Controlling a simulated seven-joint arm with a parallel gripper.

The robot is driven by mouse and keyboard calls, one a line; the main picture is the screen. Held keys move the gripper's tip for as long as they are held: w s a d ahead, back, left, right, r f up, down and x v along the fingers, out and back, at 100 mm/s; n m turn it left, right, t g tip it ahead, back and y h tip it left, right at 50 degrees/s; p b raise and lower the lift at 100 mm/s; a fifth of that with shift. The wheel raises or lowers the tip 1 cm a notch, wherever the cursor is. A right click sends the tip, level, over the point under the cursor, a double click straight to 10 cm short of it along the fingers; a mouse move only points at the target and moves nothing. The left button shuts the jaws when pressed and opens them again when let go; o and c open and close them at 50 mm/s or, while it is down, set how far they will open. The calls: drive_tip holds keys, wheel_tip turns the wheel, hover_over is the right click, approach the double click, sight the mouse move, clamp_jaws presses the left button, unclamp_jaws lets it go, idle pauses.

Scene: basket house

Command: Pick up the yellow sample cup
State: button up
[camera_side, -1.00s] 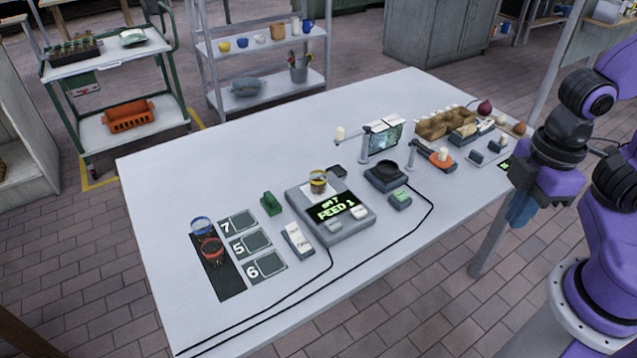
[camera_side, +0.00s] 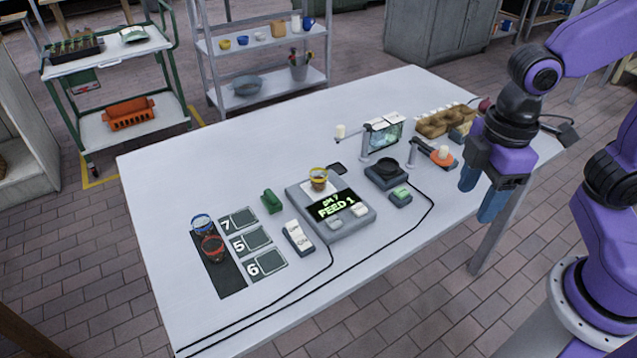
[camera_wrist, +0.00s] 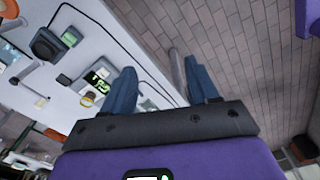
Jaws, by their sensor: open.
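The yellow sample cup (camera_side: 318,178) stands on the pale plate of the grey meter (camera_side: 335,228), whose screen reads "pH 7 FEED 1". It also shows small in the wrist view (camera_wrist: 88,98), close to the left finger in the picture. My gripper (camera_side: 480,200) is open and empty, with blue fingers pointing down, at the table's right front edge. It is well to the right of the cup and apart from it. In the wrist view my gripper (camera_wrist: 162,88) has a wide gap between its fingers.
A green block (camera_side: 271,203), a switch (camera_side: 297,237), a black-topped device (camera_side: 386,173) and a lamp stand (camera_side: 425,152) surround the meter. Cables cross the table front.

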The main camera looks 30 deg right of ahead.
drive_tip(key=w+a, duration=0.5)
drive_tip(key=w, duration=0.5)
drive_tip(key=n, duration=0.3)
hover_over(320, 177)
drive_tip(key=s+a, duration=0.1)
drive_tip(key=s, duration=0.1)
wheel_tip(320, 177, down, 16)
drive_tip(key=shift+w+a+f, duration=0.1)
drive_tip(key=shift+a+f, duration=0.05)
drive_tip(key=shift+f, duration=0.1)
drive_tip(key=shift+w+d+f, duration=0.1)
drive_tip(key=shift+d+f, duration=0.05)
drive_tip(key=shift+f, duration=1.25)
drive_tip(key=shift+w+d+f, duration=0.1)
drive_tip(key=shift+f, duration=1.25)
drive_tip(key=c, duration=0.7)
